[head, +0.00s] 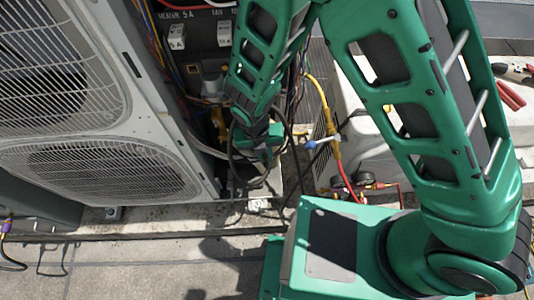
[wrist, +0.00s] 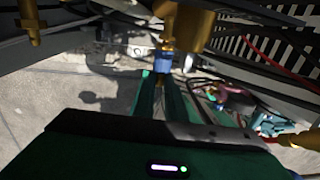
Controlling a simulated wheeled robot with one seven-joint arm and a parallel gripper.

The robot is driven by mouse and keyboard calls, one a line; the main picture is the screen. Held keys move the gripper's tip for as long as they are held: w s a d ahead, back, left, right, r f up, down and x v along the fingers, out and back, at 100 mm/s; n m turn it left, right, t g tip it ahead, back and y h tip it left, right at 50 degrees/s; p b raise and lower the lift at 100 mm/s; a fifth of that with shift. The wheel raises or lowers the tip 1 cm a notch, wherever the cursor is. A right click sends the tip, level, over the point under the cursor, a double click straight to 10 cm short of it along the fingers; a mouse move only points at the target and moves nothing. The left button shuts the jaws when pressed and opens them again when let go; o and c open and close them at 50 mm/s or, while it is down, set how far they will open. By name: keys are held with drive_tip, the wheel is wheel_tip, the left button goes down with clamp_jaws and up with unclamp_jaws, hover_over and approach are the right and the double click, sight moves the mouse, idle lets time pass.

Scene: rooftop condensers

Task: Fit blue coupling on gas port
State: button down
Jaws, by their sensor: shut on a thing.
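In the wrist view my gripper (wrist: 160,84) points away from the camera, with its two green fingers shut on the blue coupling (wrist: 162,63). The coupling is upright, just beneath a large brass fitting (wrist: 183,28), which looks like the gas port. They appear in line and touching or nearly so; I cannot tell whether the coupling is seated. In the head view my gripper (head: 258,146) is low beside the condenser's open wiring side, among dark cables. The coupling and port cannot be made out there.
The condenser (head: 120,100) with fan grilles stands at left. A yellow hose with a blue-handled valve (head: 318,144) hangs right of my gripper, above gauges (head: 362,179). Another brass valve (wrist: 31,22) shows at left in the wrist view. Pliers (head: 515,70) lie far right.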

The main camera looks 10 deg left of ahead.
drive_tip(key=shift+w+a, duration=0.1)
drive_tip(key=shift+w, duration=0.2)
idle(0.4)
drive_tip(key=c, duration=1.7)
unclamp_jaws()
drive_tip(key=shift+s+d, duration=0.3)
drive_tip(key=shift+s, duration=0.95)
drive_tip(key=shift+s+d, duration=0.3)
drive_tip(key=shift+s, duration=0.9)
drive_tip(key=shift+s+d, duration=0.3)
drive_tip(key=shift+s, duration=0.95)
